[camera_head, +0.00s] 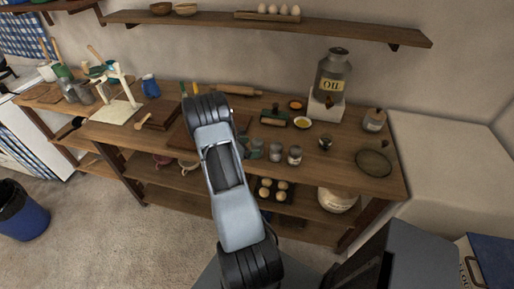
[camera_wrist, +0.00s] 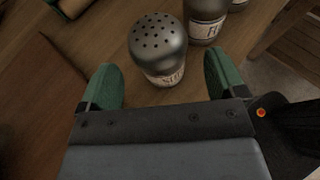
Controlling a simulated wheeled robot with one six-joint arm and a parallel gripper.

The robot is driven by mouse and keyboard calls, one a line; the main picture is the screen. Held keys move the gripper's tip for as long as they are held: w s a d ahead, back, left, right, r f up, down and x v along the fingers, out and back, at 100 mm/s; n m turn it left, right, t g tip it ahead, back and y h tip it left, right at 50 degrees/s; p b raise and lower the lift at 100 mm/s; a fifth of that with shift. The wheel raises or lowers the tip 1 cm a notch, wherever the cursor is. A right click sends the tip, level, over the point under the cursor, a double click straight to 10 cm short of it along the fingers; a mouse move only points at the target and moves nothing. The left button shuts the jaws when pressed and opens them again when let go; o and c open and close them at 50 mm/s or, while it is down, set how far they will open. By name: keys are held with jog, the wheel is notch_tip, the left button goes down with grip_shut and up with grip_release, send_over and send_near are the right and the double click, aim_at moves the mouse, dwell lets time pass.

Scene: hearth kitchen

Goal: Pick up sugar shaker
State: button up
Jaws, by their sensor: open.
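The sugar shaker, a grey pot with a domed, perforated lid (camera_wrist: 157,38), stands upright on the wooden table in the wrist view. Its pale label is only partly readable. My gripper (camera_wrist: 165,85) is open, with one green finger on each side of the view. The shaker stands just ahead of and between the fingertips, apart from both. In the head view my gripper (camera_head: 252,150) is low over the worktop, beside small labelled jars. I cannot tell there which one is the shaker.
A labelled jar (camera_wrist: 207,22) stands close behind the shaker to the right, with another beside it. In the head view, two jars (camera_head: 295,155) stand right of my gripper. A yellow-filled bowl (camera_head: 302,123) and oil urn (camera_head: 332,75) are farther back. The worktop's front edge is near.

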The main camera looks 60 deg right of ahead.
aim_at(252, 147)
jog(key=shift+p+x, duration=0.5)
jog(key=shift+x, duration=1.55)
jog(key=shift+a+f, duration=0.1)
jog(key=shift+f, duration=0.05)
jog(key=shift+c, duration=0.4)
jog(key=c, duration=1)
